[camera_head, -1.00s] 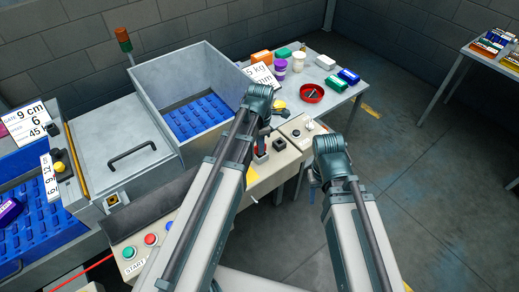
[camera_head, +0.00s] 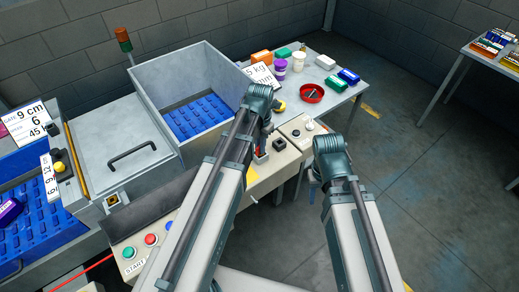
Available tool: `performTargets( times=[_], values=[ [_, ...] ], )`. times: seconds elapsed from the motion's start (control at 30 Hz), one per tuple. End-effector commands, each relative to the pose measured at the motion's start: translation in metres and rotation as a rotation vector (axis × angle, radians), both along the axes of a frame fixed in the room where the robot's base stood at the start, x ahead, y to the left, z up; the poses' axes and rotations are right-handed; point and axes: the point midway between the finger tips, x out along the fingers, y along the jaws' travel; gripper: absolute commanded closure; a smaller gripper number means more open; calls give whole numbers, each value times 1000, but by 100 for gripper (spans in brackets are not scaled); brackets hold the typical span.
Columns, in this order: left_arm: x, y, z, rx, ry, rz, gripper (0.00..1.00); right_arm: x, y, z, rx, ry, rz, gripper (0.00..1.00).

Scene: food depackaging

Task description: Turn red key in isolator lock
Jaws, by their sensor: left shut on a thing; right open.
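The red key (camera_head: 262,151) shows as a small red patch at the isolator lock on the beige control panel (camera_head: 290,160). My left gripper (camera_head: 264,140) reaches down over it from above and is shut on it. The wrist and fingers cover most of the key and lock, so the key's angle cannot be read. My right gripper (camera_head: 316,182) is open and empty, pointing down beside the panel's right end. Its fingers are mostly hidden behind its own wrist.
Green, red and blue START-side buttons (camera_head: 151,239) are at the panel's left end. A metal bin (camera_head: 190,65) stands behind. A side table holds a red dish (camera_head: 311,93) and packages.

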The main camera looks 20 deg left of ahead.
Motion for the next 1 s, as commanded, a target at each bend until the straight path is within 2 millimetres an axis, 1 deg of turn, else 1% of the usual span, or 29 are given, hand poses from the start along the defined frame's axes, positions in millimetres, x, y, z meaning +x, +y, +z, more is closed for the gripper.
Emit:
performTargets(
  times=[0.27, 0.47, 0.67, 0.7, 0.83, 1.0],
  values=[
    [0, 0, 0, 0, 0, 18, 100, 0, 0, 0, 0, 0, 0, 50],
    [0, 0, 0, 0, 0, 146, 100, 0, 0, 0, 0, 0, 0, 50],
    [0, 0, 0, 0, 0, 160, 100, 0, 0, 0, 0, 0, 0, 50],
    [0, 0, 0, 0, 0, 160, 84, 0, 0, 0, 0, 0, 0, 50],
    [0, 0, 0, 0, 0, 159, 61, 0, 0, 0, 0, 0, 0, 50],
    [0, 0, 0, 0, 0, 159, 60, 0, 0, 0, 0, 0, 0, 50]
  ],
)
